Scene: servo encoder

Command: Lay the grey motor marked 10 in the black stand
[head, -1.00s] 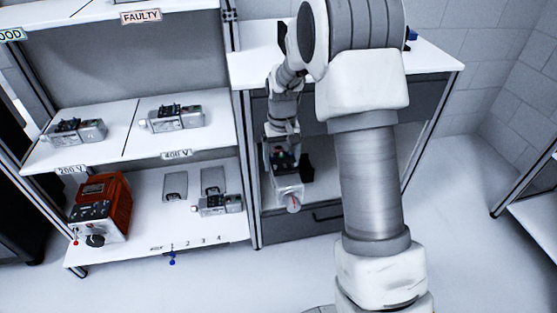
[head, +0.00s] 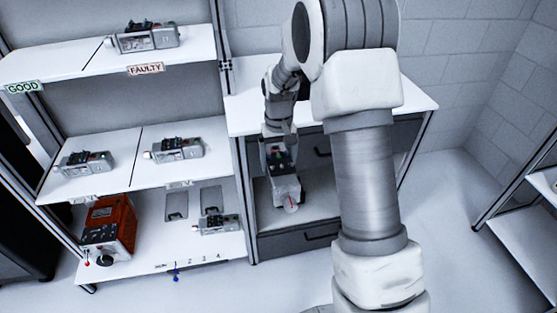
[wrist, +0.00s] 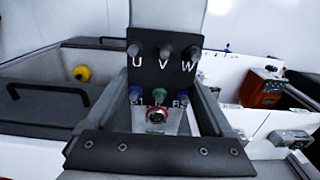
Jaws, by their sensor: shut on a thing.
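My gripper (head: 279,152) hangs in front of the drawer cabinet and is shut on a grey motor (head: 287,190). The motor hangs below the fingers, with a pale round end carrying a red mark facing down toward the front. In the wrist view the motor's black terminal plate, lettered U, V, W (wrist: 163,68), shows between the jaws (wrist: 160,112), with coloured terminals below it. The number 10 is not legible on it. I cannot make out the black stand; it may be hidden behind my arm or out of frame.
Other grey motors stand on the faulty shelf (head: 146,39), both middle compartments and the lower shelf (head: 218,223). An orange tester (head: 109,228) stands lower left. The drawer cabinet's handle (head: 321,236) is below the motor. A yellow knob (wrist: 82,73) shows in the wrist view.

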